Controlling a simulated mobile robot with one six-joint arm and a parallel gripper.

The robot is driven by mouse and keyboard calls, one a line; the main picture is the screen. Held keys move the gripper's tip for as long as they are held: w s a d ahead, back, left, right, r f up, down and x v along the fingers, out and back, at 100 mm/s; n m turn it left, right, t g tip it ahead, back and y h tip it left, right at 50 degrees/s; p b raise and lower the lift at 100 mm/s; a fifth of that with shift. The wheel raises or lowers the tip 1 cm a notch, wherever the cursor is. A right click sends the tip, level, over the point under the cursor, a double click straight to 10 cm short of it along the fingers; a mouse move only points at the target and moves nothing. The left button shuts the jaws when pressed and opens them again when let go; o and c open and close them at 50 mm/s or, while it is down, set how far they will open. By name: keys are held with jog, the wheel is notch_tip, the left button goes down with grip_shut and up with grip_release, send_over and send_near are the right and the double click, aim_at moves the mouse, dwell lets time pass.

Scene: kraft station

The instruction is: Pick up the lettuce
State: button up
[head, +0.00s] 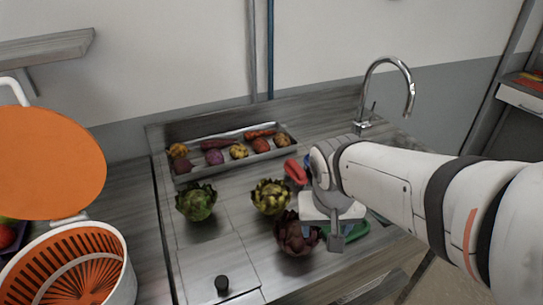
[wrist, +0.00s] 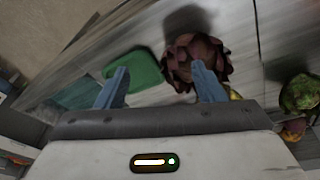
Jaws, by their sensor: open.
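Three leafy, artichoke-like heads stand on the grey worktop in the head view: a green one (head: 197,203), a yellow-green one (head: 270,197) and a dark purple one (head: 292,236). I cannot tell for sure which is the lettuce. My gripper (head: 324,236) is just right of the purple head, pointing down. In the wrist view my gripper (wrist: 160,82) is open, with nothing between its fingers. The purple head (wrist: 190,66) lies just beyond the right finger; whether they touch is unclear. The green head (wrist: 301,93) is at the right edge.
A metal tray (head: 178,166) of several vegetables lies at the back. A green flat item (wrist: 140,66) lies beyond the fingers. A red item (head: 296,172) is beside my wrist. A tap (head: 408,88) stands back right. A white container (head: 118,245) with orange inside stands left.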

aim_at(271, 198)
jog(key=o, duration=0.5)
jog(key=shift+m+t+h, duration=0.3)
jog(key=shift+m+h, duration=0.1)
jog(key=shift+h, duration=0.4)
jog(key=w+a, duration=0.2)
jog(key=w, duration=0.1)
jog(key=w+a, duration=0.1)
jog(key=w, duration=0.3)
jog(key=w+a+f+p, duration=0.1)
jog(key=w+a, duration=0.1)
jog(key=w, duration=0.1)
jog(key=shift+w+a, duration=0.15)
jog(key=shift+a, duration=0.15)
jog(key=o, duration=0.3)
jog(key=shift+m+t+h, duration=0.3)
jog(key=shift+t+h, duration=0.1)
jog(key=w+a+f, duration=0.1)
jog(key=w+a, duration=0.3)
jog(key=w+a+f, duration=0.1)
jog(key=w+a, duration=0.1)
jog(key=shift+a+f+p, duration=0.15)
jog(key=shift+f+p, duration=0.15)
jog(key=shift+p, duration=0.1)
jog(key=shift+w+a+f, duration=0.15)
jog(key=shift+f, duration=0.1)
jog(key=shift+p+x, duration=0.65)
jog(key=shift+x, duration=3)
